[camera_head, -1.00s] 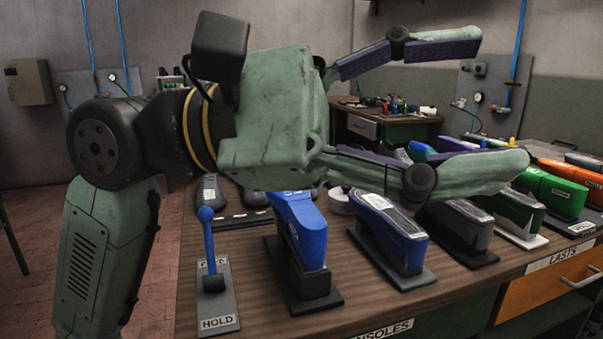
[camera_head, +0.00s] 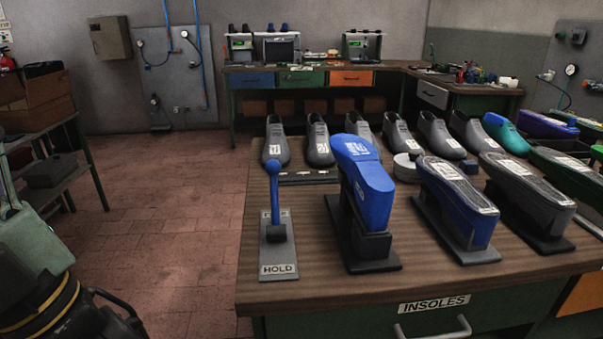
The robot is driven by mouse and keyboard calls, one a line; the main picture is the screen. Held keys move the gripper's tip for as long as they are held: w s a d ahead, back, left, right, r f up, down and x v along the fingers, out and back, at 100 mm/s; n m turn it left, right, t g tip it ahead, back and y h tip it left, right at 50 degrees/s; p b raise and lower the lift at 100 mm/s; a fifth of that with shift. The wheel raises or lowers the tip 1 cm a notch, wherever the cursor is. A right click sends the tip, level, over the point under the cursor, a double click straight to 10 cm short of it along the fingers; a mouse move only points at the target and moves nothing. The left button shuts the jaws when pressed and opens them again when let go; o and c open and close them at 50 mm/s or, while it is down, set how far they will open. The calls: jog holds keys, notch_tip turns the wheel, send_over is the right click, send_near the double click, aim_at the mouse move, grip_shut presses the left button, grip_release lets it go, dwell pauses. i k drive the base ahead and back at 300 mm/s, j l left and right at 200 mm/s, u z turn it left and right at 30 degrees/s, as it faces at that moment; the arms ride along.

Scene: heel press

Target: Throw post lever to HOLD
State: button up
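The post lever (camera_head: 275,199) is a blue stick with a round blue knob, standing near upright on a grey base plate (camera_head: 279,262) at the left front of the workbench. The plate has a HOLD label (camera_head: 278,269) at its near end and another label, partly hidden behind the lever, at its far end. Nothing touches the lever. Part of my arm shows at the lower left edge, well left of the bench. My gripper's fingers are out of the picture.
A blue last on a dark stand (camera_head: 364,200) stands close right of the lever, with more lasts (camera_head: 455,205) further right. Grey shoes (camera_head: 318,140) line up behind. The floor (camera_head: 165,220) left of the bench is clear. Shelves with a box (camera_head: 38,105) stand at far left.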

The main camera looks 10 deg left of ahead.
aim_at(273, 167)
jog(key=i+j+u, duration=0.55)
jog(key=i+j, duration=0.15)
jog(key=j, duration=0.15)
